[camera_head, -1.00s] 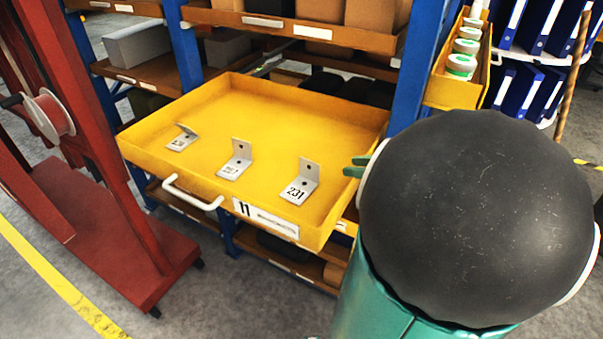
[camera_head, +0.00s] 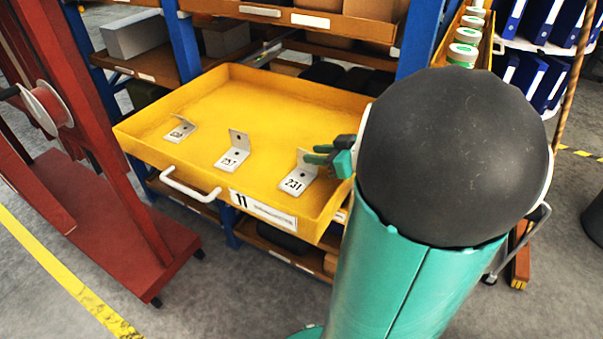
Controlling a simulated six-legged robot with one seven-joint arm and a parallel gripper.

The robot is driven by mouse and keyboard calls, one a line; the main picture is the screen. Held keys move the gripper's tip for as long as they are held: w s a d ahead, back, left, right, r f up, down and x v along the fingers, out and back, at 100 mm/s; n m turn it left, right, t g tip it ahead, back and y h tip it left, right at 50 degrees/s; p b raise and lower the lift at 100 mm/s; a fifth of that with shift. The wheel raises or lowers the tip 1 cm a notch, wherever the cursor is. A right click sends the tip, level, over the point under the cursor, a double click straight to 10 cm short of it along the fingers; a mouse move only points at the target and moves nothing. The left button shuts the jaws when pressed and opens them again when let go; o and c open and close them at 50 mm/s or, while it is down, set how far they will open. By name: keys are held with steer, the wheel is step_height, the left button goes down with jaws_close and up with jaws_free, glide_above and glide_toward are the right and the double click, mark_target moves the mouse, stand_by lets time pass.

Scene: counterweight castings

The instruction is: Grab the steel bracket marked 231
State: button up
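The steel bracket marked 231 (camera_head: 295,182) is an L-shaped piece with a flat labelled foot and an upright plate. It stands at the right front of the yellow drawer (camera_head: 150,150). My gripper (camera_head: 314,154), with green fingers, is at the upper right of this bracket, overlapping its upright plate in the picture. The fingers look slightly apart, one above the other; whether they touch the plate is unclear. Two similar brackets stand to the left: the middle one (camera_head: 232,158), whose label seems to read 257, and a left one (camera_head: 180,132) with a label too small to read.
The drawer has raised walls and a white front handle (camera_head: 190,187). Blue rack posts (camera_head: 183,55) and shelves with boxes stand behind it. A red frame with a cable reel (camera_head: 45,105) stands at the left. Much of the drawer floor is clear.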

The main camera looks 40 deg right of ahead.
steer(key=shift+x, duration=1.5)
jaws_close()
steer(key=shift+r, duration=0.2)
